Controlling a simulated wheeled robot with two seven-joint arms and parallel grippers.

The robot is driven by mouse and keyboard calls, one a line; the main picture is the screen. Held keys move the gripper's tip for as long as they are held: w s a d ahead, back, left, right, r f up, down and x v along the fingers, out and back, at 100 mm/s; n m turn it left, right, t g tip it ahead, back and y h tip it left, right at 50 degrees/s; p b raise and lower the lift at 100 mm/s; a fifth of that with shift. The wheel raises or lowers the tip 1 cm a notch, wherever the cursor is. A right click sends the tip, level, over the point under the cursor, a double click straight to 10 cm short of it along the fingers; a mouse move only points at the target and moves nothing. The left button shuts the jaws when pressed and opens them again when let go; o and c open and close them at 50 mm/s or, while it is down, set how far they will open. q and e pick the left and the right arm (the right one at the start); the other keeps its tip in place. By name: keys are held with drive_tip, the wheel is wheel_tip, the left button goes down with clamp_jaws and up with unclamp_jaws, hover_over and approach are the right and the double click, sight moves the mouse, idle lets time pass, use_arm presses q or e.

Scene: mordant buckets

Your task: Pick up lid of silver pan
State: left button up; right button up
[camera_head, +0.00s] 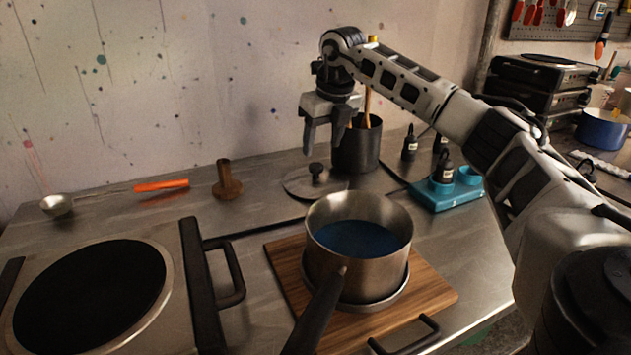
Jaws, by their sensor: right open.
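A silver pan (358,248) with dark blue liquid in it stands on a wooden board, its black handle toward the front. A flat silver lid (300,186) with a black knob (316,171) lies on the metal table just behind the pan. My right gripper (323,146) points down above the lid, a little above the knob, with its fingers apart and nothing between them. My left gripper is not in view.
A dark canister (357,146) with a wooden stick stands right behind the lid. A hot plate (95,292) fills the front left.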

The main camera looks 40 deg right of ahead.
sight(317, 165)
drive_tip(key=x, duration=0.6)
drive_tip(key=shift+w+f, duration=0.15)
drive_tip(key=shift+w, duration=0.05)
drive_tip(key=shift+c, duration=0.3)
drive_tip(key=c, duration=1.1)
